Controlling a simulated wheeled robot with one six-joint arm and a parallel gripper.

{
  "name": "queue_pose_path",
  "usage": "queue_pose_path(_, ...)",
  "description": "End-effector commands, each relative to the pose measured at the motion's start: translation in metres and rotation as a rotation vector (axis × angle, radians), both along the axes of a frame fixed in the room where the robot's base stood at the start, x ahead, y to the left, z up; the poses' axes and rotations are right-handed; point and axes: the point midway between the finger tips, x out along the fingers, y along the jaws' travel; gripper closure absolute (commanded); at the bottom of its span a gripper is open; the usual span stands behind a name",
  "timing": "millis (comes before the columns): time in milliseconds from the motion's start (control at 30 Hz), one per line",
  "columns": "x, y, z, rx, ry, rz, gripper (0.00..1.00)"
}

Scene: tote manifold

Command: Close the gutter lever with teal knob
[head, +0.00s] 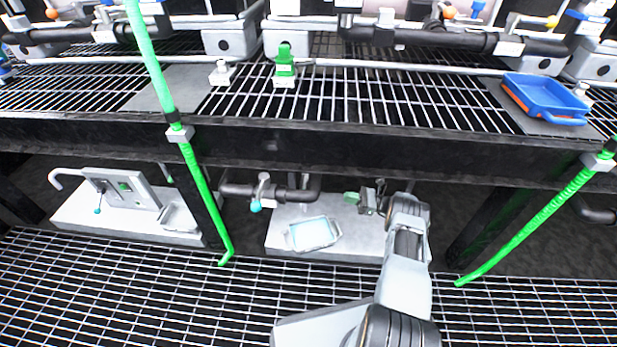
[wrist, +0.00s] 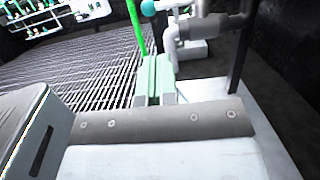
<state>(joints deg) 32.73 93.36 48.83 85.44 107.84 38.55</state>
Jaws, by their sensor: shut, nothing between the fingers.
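A lever with a teal knob (head: 256,206) hangs down from a valve on the dark pipe under the shelf, at the middle of the head view. The teal knob also shows at the top of the wrist view (wrist: 148,7), beyond my fingertips. A second lever with a teal knob (head: 97,211) is on the grey panel unit at the left; no label tells which is the gutter's. My gripper (head: 352,198) is right of the middle lever, apart from it, pointing left. Its pale green fingers (wrist: 154,78) are together and empty.
A pale blue tray (head: 313,233) sits on the white block below the pipe. A green pole (head: 190,160) stands left of the lever, another (head: 535,220) at the right. The shelf edge (head: 300,150) runs overhead. Floor grating (head: 120,290) lies in front.

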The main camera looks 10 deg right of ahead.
Motion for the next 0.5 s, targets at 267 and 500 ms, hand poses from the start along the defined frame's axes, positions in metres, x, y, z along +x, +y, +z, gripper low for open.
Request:
queue_pose_path(267, 0.0006, 0.0027, -0.0001, 0.000, 0.000, 0.005, 1.00)
queue_pose_path(500, 0.0017, 0.0060, 0.0009, 0.000, 0.001, 0.006, 1.00)
